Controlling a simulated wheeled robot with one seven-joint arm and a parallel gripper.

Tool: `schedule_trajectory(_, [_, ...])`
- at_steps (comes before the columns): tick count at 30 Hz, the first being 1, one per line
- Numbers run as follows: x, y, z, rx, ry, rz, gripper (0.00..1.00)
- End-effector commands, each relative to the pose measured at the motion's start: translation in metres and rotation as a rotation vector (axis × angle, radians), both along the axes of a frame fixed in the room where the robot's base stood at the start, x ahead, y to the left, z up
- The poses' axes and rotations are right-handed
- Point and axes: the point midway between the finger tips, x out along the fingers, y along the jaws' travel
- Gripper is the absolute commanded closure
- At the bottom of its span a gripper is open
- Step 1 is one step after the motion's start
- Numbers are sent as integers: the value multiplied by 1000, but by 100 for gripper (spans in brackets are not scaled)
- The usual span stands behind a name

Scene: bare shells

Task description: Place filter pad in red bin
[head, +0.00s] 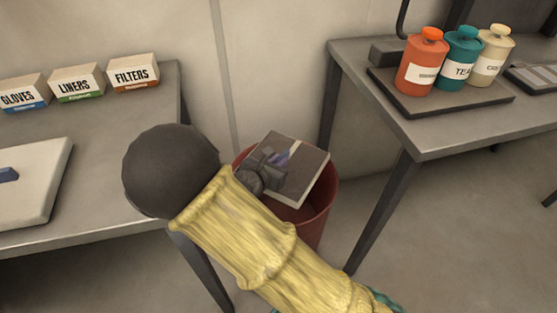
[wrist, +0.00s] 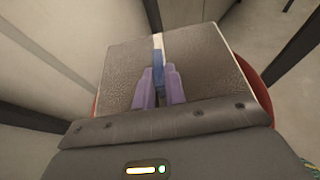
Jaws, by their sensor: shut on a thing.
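The filter pad (head: 306,172) is a flat, square, dark grey pad with pale edges and a pale and blue strip across it. It shows large in the wrist view (wrist: 207,75). My gripper (wrist: 159,84) has purple fingers shut on the blue part of the strip. The pad is held tilted over the mouth of the red bin (head: 319,207), which stands on the floor between two tables. The bin's rim shows at both sides of the pad in the wrist view (wrist: 262,86). The pad hides much of the bin's opening.
The left table (head: 110,110) holds boxes labelled gloves (head: 22,94), liners (head: 77,83) and filters (head: 133,73), plus a pale board (head: 38,185). The right table (head: 450,130) holds orange (head: 421,65), teal (head: 460,62) and cream bottles (head: 491,58) on a dark tray. A wall stands behind the bin.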

Motion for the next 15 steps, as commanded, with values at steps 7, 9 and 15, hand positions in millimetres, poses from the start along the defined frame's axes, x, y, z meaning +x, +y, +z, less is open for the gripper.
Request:
schedule_trajectory(7, [0, 0, -28, 0, -1, 0, 100])
schedule_trajectory(9, [0, 0, -35, 0, -1, 0, 100])
schedule_trajectory(15, [0, 0, -53, -1, -2, -1, 100])
